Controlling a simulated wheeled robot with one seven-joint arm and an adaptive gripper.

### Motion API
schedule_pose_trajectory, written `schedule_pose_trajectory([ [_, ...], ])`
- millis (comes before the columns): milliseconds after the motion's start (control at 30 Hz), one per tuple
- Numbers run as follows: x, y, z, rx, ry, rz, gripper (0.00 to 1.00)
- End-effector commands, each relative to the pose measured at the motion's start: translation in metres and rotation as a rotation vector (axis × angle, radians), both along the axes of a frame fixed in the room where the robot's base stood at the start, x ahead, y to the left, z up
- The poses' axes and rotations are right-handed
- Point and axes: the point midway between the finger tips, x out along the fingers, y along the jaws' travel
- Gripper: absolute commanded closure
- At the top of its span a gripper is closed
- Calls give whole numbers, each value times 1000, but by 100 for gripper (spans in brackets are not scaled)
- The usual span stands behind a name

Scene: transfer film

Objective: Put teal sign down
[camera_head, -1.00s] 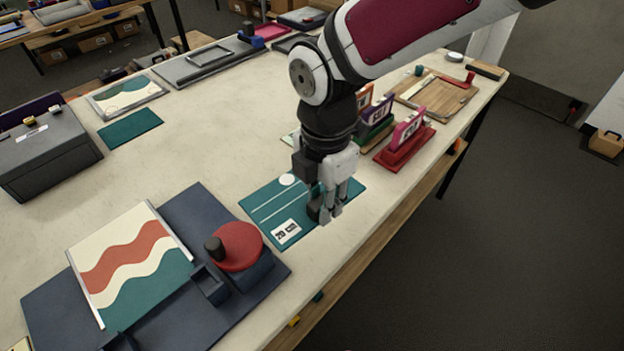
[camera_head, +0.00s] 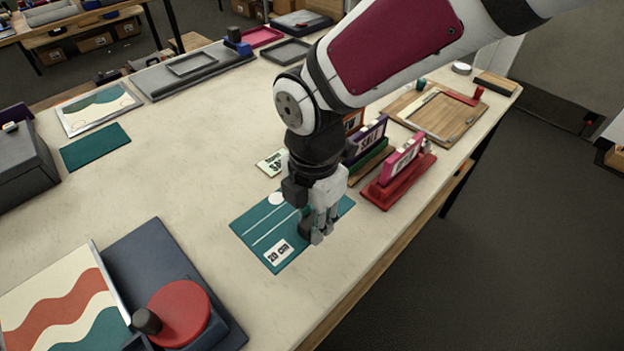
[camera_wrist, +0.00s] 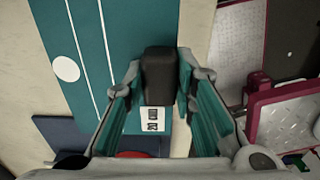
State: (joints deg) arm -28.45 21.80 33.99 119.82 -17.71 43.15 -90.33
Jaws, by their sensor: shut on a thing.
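The teal sign (camera_head: 253,223) is a flat teal board with white lines, a white disc and a "20 cm" label. It lies level over the table near its front edge; I cannot tell whether it touches the tabletop. In the wrist view the sign (camera_wrist: 65,30) runs under my gripper, its label below the fingers. A dark block (camera_wrist: 159,75), apparently the sign's handle, stands between the fingers. My gripper (camera_head: 318,237) points down and is shut on this handle at the sign's right part. My fingers and wrist hide some of the sign.
A blue press bed (camera_head: 150,250) with a red disc (camera_head: 185,312) stands at the lower left. A red stand (camera_head: 398,188) with a pink sign is close on the right. A small price card (camera_head: 271,162) lies behind the teal sign. Bare tabletop (camera_head: 175,190) lies to the left.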

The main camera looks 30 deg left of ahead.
Motion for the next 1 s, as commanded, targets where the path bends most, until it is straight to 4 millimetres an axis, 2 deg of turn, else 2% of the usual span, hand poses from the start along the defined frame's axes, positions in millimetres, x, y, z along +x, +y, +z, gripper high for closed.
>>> schedule_pose_trajectory([
  [167, 0, 0, -18, -1, 1, 0, 100],
  [433, -2, 0, -63, -2, 3, 1, 100],
  [667, -1, 0, -81, 0, 1, -1, 100],
  [900, -2, -1, -111, -2, 2, 0, 100],
  [1000, -1, 0, -114, 1, 0, -1, 100],
])
